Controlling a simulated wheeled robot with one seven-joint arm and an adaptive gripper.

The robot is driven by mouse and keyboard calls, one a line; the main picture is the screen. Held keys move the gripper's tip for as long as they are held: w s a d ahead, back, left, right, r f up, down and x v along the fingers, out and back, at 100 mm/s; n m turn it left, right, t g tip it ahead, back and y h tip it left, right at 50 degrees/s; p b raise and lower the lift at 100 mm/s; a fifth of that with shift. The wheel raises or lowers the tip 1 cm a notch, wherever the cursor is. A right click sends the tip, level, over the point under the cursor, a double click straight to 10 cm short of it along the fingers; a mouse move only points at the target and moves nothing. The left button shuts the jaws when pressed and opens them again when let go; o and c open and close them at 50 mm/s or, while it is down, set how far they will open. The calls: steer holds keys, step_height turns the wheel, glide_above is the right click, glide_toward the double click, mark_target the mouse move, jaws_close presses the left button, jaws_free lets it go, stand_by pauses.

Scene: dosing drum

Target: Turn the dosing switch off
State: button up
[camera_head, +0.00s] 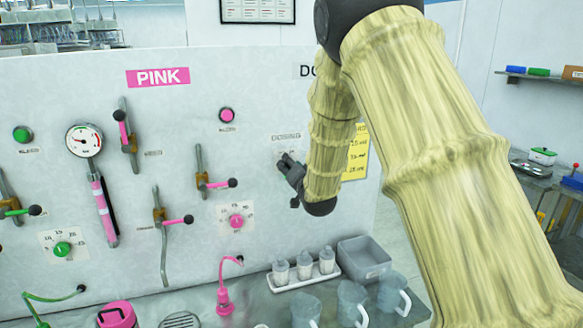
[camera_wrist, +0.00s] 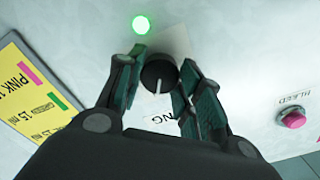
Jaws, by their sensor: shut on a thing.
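The dosing switch, a round black knob (camera_wrist: 157,72) with a white pointer mark, sits on the white panel in the wrist view. Its mark points toward the bottom of that view, near the partly hidden label. A green lamp (camera_wrist: 142,24) glows beside it. My gripper (camera_wrist: 158,78) has its two fingers on either side of the knob and is shut on it. In the head view my gripper (camera_head: 287,167) is against the panel just below the DOSING label (camera_head: 286,136), and the knob is hidden behind it.
A yellow note (camera_head: 356,152) hangs right of the gripper. A pink bleed button (camera_wrist: 292,119) and pink-handled levers (camera_head: 203,182) stick out of the panel to the left in the head view. Below, a bottle tray (camera_head: 292,284), a grey bin (camera_head: 366,260) and clear jugs (camera_head: 352,302) stand on the counter.

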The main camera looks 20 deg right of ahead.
steer(key=shift+d+f+n+b, duration=0.1)
steer(key=shift+n+b, duration=0.2)
steer(key=shift+b, duration=0.25)
steer(key=n+b, duration=0.5)
steer(key=b, duration=0.1)
steer(key=shift+f+b, duration=0.15)
steer(key=shift+b, duration=0.25)
steer(key=shift+r+n+b, duration=0.2)
steer(key=shift+n+b, duration=2.55)
steer(key=shift+n, duration=0.35)
steer(key=o, duration=1)
steer(key=shift+o, duration=0.2)
